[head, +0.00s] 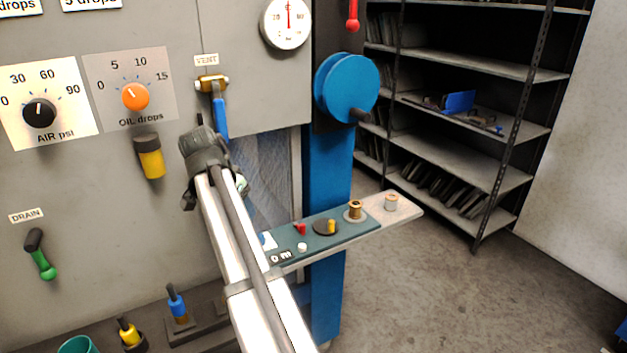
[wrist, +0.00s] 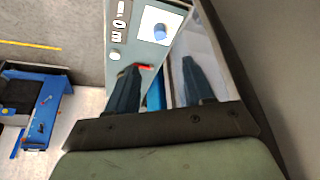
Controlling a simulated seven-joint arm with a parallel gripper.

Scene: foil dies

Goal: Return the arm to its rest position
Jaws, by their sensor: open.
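My arm (head: 240,260) reaches up from the bottom of the head view towards the grey machine front. Its wrist end is beside the blue-handled vent valve (head: 220,115). In the head view the fingers are hidden behind the wrist. In the wrist view my gripper (wrist: 160,80) shows two dark fingers spread apart with nothing held between them. The fingers point at the green control ledge (wrist: 158,52), close to a red switch (wrist: 144,67). I cannot tell whether a finger touches the ledge.
The ledge (head: 345,232) juts right, carrying small knobs and a brass spool (head: 354,210). A blue column (head: 328,180) with a blue handwheel (head: 345,88) stands behind it. Yellow and blue levers (head: 176,303) are low at the front. Floor (head: 430,290) at right is clear, before metal shelves (head: 470,150).

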